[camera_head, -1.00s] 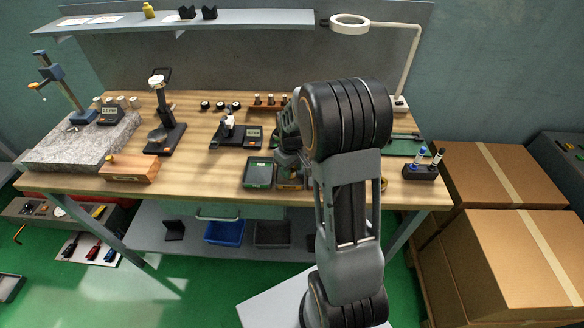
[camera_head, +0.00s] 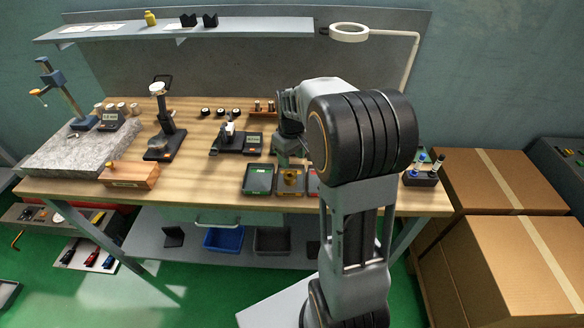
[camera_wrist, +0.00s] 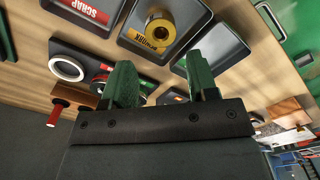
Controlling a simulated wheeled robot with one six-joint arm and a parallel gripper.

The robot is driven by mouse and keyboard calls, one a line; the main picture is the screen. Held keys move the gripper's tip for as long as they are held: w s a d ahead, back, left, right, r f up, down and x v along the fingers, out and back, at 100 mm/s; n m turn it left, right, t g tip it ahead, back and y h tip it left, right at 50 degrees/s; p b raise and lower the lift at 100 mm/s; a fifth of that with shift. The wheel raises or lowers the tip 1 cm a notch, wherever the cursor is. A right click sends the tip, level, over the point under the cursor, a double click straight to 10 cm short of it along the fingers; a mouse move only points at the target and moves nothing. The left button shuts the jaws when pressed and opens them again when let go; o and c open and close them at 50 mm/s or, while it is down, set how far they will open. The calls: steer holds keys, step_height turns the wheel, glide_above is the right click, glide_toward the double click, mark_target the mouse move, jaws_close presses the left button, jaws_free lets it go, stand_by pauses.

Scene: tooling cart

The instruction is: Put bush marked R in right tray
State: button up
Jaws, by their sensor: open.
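A brass-coloured bush (camera_head: 289,179) stands in the middle tray (camera_head: 290,192), which has an orange label. In the wrist view the bush (camera_wrist: 160,27) shows its dark bore and sits beside the REWORK label of that tray (camera_wrist: 126,38). No R mark can be read on it. My gripper (camera_wrist: 160,75) is open and empty, its two green fingers apart from the bush. In the head view my arm mostly hides the gripper, just behind the trays. The green-labelled tray (camera_head: 257,180) is left of the middle one. The red SCRAP tray (camera_head: 313,182) is on the right, partly hidden by my arm.
A bench gauge (camera_head: 238,141) stands behind the trays, with several dark round parts (camera_head: 220,112) further back. A wooden rack (camera_head: 262,114) holds small parts. A black holder (camera_head: 420,178) stands at the right bench end.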

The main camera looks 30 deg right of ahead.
steer(key=s+a+r+m+t, duration=0.1)
steer(key=s+a+r+t, duration=0.1)
steer(key=s+a+r, duration=0.4)
steer(key=s+a+m+t, duration=0.2)
steer(key=s+a, duration=0.1)
steer(key=s, duration=0.6)
steer(key=shift+s+a, duration=0.25)
steer(key=shift+s, duration=0.1)
stand_by(0.7)
